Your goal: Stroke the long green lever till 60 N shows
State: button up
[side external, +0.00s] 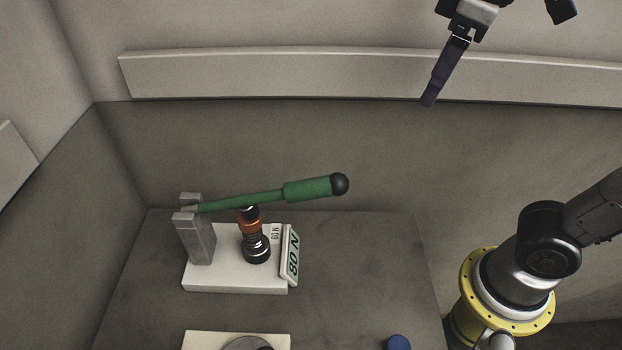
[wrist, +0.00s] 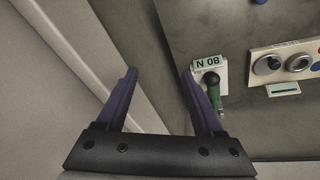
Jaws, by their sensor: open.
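The long green lever (side external: 262,196) has a thick grip and a black ball at its right end. It is hinged at a grey post (side external: 196,240) and slopes slightly up to the right, above an orange and black plunger (side external: 254,240). A panel (side external: 291,254) reads 80 N, and a small label (side external: 275,232) behind it reads 60 N. In the wrist view, the lever (wrist: 214,92) lies right of my gripper (wrist: 160,72), beside the upside-down 80 N panel (wrist: 208,63). My gripper is open and empty, high above and right of the lever in the side view, its purple fingers apart.
The lever stands on a white base plate (side external: 225,284) on the grey table (side external: 355,280). Another pale fixture (side external: 198,340) with round parts lies at the front; the wrist view shows it with dials (wrist: 268,65). A blue round piece (side external: 398,342) sits nearby. A pale rail (side external: 300,78) runs along the back wall.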

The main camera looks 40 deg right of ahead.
jog(key=w+a+r+n+g, duration=0.1)
jog(key=w+a+n, duration=0.15)
jog(key=a, duration=0.25)
jog(key=w+a+r+n, duration=0.1)
jog(key=w+a, duration=0.2)
jog(key=a, duration=0.3)
jog(key=n, duration=0.2)
send_near(312, 182)
jog(key=shift+h, duration=0.4)
jog(key=x, duration=1)
jog(key=shift+a, duration=0.35)
grip_shut()
